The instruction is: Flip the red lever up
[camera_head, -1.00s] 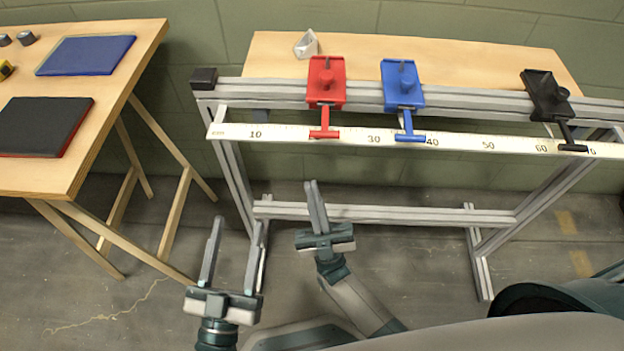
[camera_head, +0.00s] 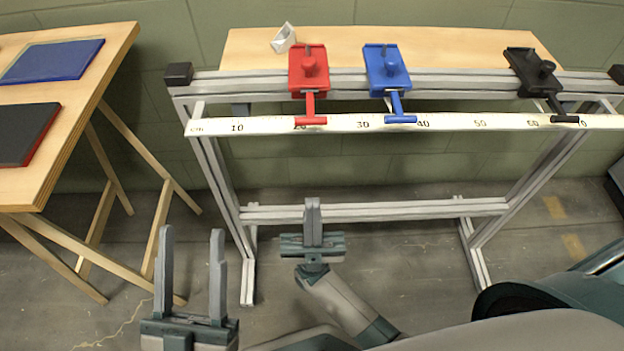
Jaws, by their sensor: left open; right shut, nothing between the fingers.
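The red lever (camera_head: 310,108) hangs from a red block (camera_head: 308,72) on the metal rail. Its T-shaped handle points down and lies over the white ruler strip, near the 20 mark. My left gripper (camera_head: 191,238) is open and empty, low at the left of the frame, well below and left of the lever. My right gripper (camera_head: 312,204) is shut and empty, its fingers pointing up, almost straight below the red lever in the picture and apart from it.
A blue lever (camera_head: 398,106) and a black lever (camera_head: 560,106) sit further right on the same rail (camera_head: 450,84), both handles down. A wooden table (camera_head: 95,125) with books stands at left.

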